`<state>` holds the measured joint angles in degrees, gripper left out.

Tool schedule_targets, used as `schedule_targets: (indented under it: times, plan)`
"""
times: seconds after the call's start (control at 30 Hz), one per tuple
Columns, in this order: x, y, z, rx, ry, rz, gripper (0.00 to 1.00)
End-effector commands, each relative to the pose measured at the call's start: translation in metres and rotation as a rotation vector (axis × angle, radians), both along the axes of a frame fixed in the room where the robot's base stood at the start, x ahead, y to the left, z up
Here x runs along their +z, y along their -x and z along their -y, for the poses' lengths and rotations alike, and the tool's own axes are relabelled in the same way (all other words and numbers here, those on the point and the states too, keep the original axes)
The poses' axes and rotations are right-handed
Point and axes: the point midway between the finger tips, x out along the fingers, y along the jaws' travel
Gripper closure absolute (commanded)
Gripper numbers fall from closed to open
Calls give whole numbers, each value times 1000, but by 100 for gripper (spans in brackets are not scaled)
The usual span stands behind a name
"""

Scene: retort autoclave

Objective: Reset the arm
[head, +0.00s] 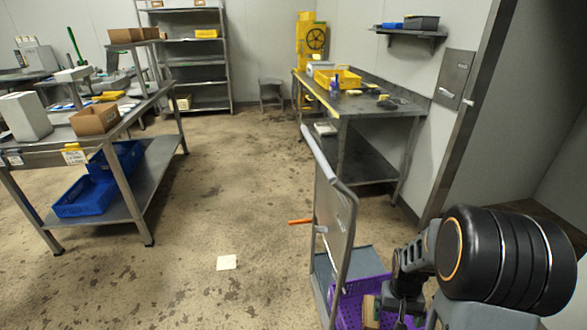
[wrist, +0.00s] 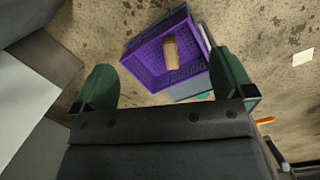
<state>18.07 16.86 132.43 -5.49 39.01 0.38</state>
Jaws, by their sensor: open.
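My arm shows at the lower right of the head view, with the gripper end hidden low by the frame edge. In the wrist view my gripper (wrist: 165,90) is open, with its two green fingers wide apart and nothing between them. Beyond and below the fingers is a purple crate (wrist: 140,62) with a tan block (wrist: 171,52) inside it.
A cart with a tall handle (head: 345,190) stands close ahead. A steel table (head: 365,105) stands at the back right and a steel bench (head: 150,200) at left with blue bins (head: 78,200). A white sheet (head: 227,262) and an orange stick (head: 300,221) show near the cart. Middle floor is open.

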Motion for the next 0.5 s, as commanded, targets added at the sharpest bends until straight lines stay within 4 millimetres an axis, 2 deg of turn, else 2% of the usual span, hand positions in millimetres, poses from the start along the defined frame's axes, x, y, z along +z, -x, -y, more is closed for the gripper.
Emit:
schedule_targets:
  times: [0.03,0.1,0.2,0.3,0.5]
  plan:
    - [51,3,-13,19,2,27,0]
    - [97,11,-29,42,-3,55,0]
    - [154,23,-51,79,-8,112,0]
    - [203,33,-70,118,-10,187,0]
    - [275,42,-93,195,-3,362,0]
